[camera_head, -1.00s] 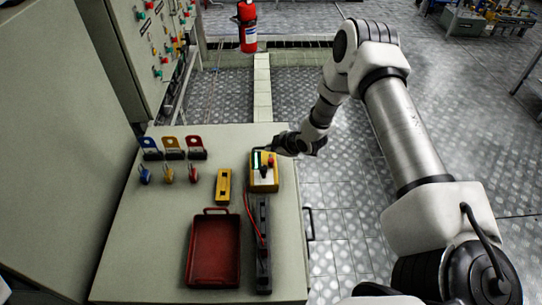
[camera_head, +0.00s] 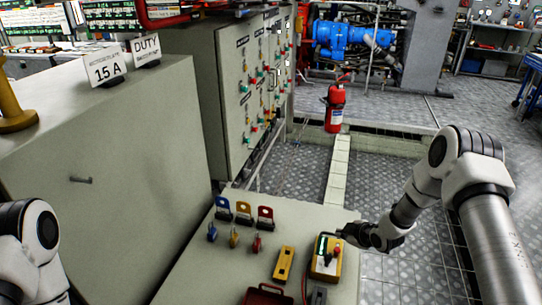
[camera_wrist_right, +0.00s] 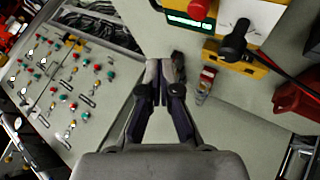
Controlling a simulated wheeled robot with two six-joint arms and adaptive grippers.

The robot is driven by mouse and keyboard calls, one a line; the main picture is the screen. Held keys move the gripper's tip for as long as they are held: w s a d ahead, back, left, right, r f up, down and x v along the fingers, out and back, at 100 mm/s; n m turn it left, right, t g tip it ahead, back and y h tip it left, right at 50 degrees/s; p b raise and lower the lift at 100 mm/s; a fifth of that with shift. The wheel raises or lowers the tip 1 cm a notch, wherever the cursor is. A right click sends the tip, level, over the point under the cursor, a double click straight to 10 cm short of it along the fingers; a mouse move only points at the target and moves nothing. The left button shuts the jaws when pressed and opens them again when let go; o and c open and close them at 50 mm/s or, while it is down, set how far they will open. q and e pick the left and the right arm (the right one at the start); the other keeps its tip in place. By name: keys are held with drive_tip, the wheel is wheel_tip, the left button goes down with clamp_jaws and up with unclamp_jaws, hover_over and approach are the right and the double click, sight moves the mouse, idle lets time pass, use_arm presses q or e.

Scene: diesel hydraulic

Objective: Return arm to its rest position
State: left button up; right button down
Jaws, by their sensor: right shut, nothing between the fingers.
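My right arm (camera_head: 490,220) comes in from the right in the head view and reaches over the bench's right edge. Its gripper (camera_head: 345,232) is just beside the upper right of the yellow tester (camera_head: 326,262). In the right wrist view the fingers (camera_wrist_right: 165,70) are together with nothing between them. The tester (camera_wrist_right: 245,45), with its red and black knobs, shows at the upper right there, apart from the fingers. My left arm (camera_head: 35,250) shows only in part at the lower left of the head view; its gripper is out of view.
The bench (camera_head: 210,275) holds blue, yellow and red hasps (camera_head: 243,211), padlocks (camera_head: 234,238), a yellow device (camera_head: 284,263) and a red tray (camera_head: 266,295). A control panel (camera_head: 255,90) stands behind. A fire extinguisher (camera_head: 335,108) and open floor lie beyond.

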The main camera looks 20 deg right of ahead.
drive_tip(key=s+a+f+m+g+p, duration=0.2)
drive_tip(key=s+a+f+m, duration=0.1)
drive_tip(key=s+a, duration=0.45)
drive_tip(key=s+a+m+g+p, duration=0.1)
drive_tip(key=s+a+m+g, duration=0.1)
drive_tip(key=s, duration=0.7)
drive_tip(key=s+a+m+g+h, duration=0.1)
drive_tip(key=s+a+m+g, duration=0.1)
drive_tip(key=s, duration=0.8)
drive_tip(key=s+a+r+m+g+p, duration=0.1)
drive_tip(key=s+a+m+g, duration=0.1)
drive_tip(key=s, duration=0.8)
drive_tip(key=shift+s+a+m+g+h+p, duration=0.15)
drive_tip(key=shift+a+m+g+h+p, duration=0.25)
drive_tip(key=shift+m, duration=0.8)
